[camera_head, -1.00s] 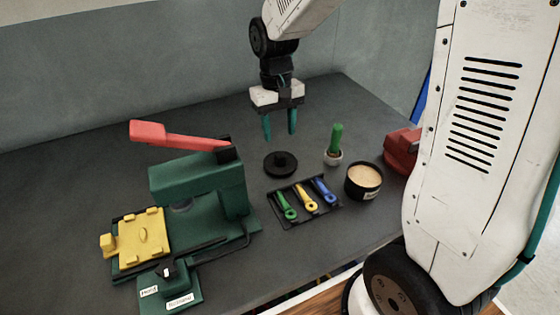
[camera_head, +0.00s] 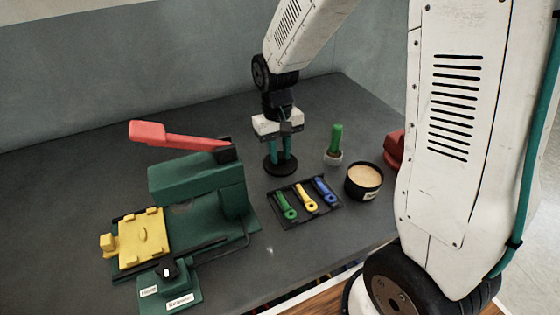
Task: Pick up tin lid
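The tin lid, a round black disc (camera_head: 282,171) with a raised knob in its middle, lies flat on the dark table. My gripper (camera_head: 281,160) is right above it, pointing straight down. Its two teal fingers reach down to the lid on either side of the knob, which is now largely hidden between them. A gap shows between the fingers; whether they touch the knob cannot be seen. The open black tin (camera_head: 366,194) with pale contents stands to the right of the lid.
A black tray (camera_head: 284,219) with green, yellow and blue tools lies just in front of the lid. A green-handled brush (camera_head: 336,145) stands to its right. A green press (camera_head: 198,192) with a red lever is at left. A red object (camera_head: 394,151) is partly hidden by my arm.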

